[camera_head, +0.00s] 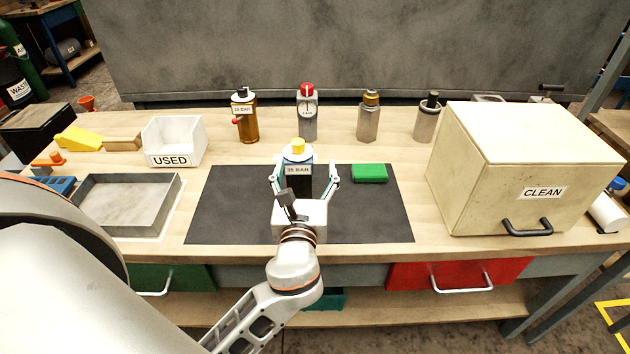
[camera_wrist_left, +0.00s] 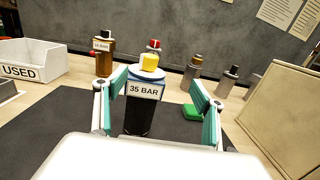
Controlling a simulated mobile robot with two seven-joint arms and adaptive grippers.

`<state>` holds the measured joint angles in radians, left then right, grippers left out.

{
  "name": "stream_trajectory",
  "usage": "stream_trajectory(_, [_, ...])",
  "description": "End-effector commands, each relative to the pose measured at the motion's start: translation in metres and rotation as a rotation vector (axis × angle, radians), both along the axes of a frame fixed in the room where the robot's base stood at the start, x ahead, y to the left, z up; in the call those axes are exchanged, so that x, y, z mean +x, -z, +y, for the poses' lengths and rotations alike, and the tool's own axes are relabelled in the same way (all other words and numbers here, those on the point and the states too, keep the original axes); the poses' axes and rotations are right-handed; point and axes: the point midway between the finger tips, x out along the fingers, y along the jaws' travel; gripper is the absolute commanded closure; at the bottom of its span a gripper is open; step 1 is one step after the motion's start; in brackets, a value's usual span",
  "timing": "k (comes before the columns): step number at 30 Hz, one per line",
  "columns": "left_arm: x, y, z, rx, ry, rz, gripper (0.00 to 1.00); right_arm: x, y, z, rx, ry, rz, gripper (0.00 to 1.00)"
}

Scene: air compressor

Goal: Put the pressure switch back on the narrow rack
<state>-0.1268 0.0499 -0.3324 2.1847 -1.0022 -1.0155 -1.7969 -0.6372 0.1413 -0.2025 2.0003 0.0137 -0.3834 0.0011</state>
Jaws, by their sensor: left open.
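A dark unit with a yellow top and a "35 BAR" label (camera_head: 298,169) stands upright on the black mat (camera_head: 225,215). It also shows in the left wrist view (camera_wrist_left: 142,92). No label names the pressure switch, so I cannot tell for certain whether this is it. My left gripper (camera_head: 304,180) is open, with one finger on each side of the unit. In the left wrist view the fingers (camera_wrist_left: 158,88) show gaps to its sides. I cannot make out a narrow rack. My right gripper is not in view.
Along the back stand an amber unit (camera_head: 247,122), a red-capped gauge unit (camera_head: 308,117), a brass-topped unit (camera_head: 369,118) and a black-knobbed unit (camera_head: 427,122). A green block (camera_head: 369,173) lies right of the gripper. The USED bin (camera_head: 169,160) and CLEAN box (camera_head: 490,200) flank the mat.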

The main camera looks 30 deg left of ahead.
Motion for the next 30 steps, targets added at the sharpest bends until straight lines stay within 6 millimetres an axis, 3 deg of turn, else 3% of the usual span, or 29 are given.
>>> stream_trajectory(5, [-0.014, 0.017, 0.023, -0.009, -0.067, 0.049, 0.31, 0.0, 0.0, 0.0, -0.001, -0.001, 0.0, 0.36])
stream_trajectory(22, [0.045, 0.022, 0.054, -0.006, -0.067, 0.049, 0.31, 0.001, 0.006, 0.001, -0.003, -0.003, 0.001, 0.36])
stream_trajectory(30, [0.053, 0.022, 0.059, -0.007, -0.065, 0.05, 0.31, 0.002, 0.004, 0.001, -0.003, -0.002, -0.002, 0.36])
